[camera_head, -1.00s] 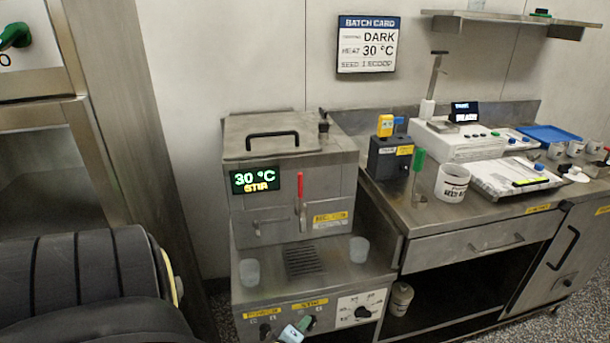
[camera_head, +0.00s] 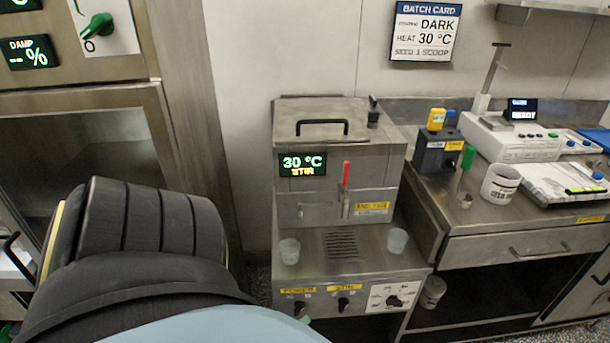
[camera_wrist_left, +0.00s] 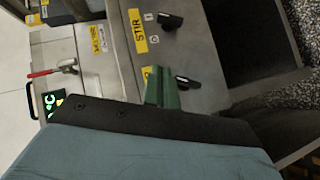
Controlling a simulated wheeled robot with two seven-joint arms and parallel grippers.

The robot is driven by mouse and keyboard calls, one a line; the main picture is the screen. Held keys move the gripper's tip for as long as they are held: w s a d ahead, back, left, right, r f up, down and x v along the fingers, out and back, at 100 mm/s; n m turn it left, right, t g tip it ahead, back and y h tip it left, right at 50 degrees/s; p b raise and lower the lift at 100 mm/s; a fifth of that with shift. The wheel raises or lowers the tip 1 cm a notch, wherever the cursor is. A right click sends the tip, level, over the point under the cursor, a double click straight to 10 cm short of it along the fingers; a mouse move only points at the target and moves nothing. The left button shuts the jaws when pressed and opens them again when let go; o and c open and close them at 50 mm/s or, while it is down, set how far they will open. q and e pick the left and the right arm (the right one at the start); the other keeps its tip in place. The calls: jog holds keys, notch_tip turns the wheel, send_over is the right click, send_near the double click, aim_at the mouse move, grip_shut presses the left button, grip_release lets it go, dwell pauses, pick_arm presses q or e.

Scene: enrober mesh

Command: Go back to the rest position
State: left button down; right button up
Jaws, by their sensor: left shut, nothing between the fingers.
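My left gripper (camera_wrist_left: 162,88) shows in the left wrist view as green fingers closed together with nothing between them. In the head view only its green tip (camera_head: 305,319) shows at the bottom, below the switches; the light blue part of my arm hides the rest. In the wrist view the fingers appear beside a black switch (camera_wrist_left: 187,82) and below the stir switch (camera_wrist_left: 171,22); I cannot tell the distance. My right gripper is not in view.
The steel machine (camera_head: 340,135) stands ahead, its display (camera_head: 302,164) reading 30 °C STIR. A bench (camera_head: 520,248) with a white mug (camera_head: 500,184) is at right. A steel cabinet (camera_head: 185,130) is at left.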

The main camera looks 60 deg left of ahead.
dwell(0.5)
pick_arm(q)
jog(key=s+d+f+m+g+h, duration=0.3)
jog(key=s+d+f+m+g, duration=0.1)
jog(key=f, duration=0.5)
jog(key=s+d+f+m+g+h, duration=0.3)
jog(key=s+d+f+m, duration=0.3)
jog(key=d+f+m, duration=0.3)
jog(key=shift+s+f+m+g, duration=0.35)
jog(key=shift+f+m+g, duration=0.25)
jog(key=shift+m, duration=0.4)
jog(key=c, duration=2.1)
grip_release()
jog(key=s+f+m+g, duration=0.1)
jog(key=s+m, duration=0.1)
jog(key=s+d+f+m+g, duration=0.1)
jog(key=s+m, duration=0.1)
jog(key=s, duration=0.1)
jog(key=s+d+f+m+g, duration=0.1)
jog(key=s+f+m+g, duration=0.1)
jog(key=s, duration=0.1)
jog(key=shift+o, duration=1.3)
jog(key=shift+s+m, duration=0.35)
jog(key=shift+m, duration=0.15)
jog(key=shift+o, duration=1.1)
jog(key=shift+s, duration=0.1)
jog(key=shift+o, duration=0.7)
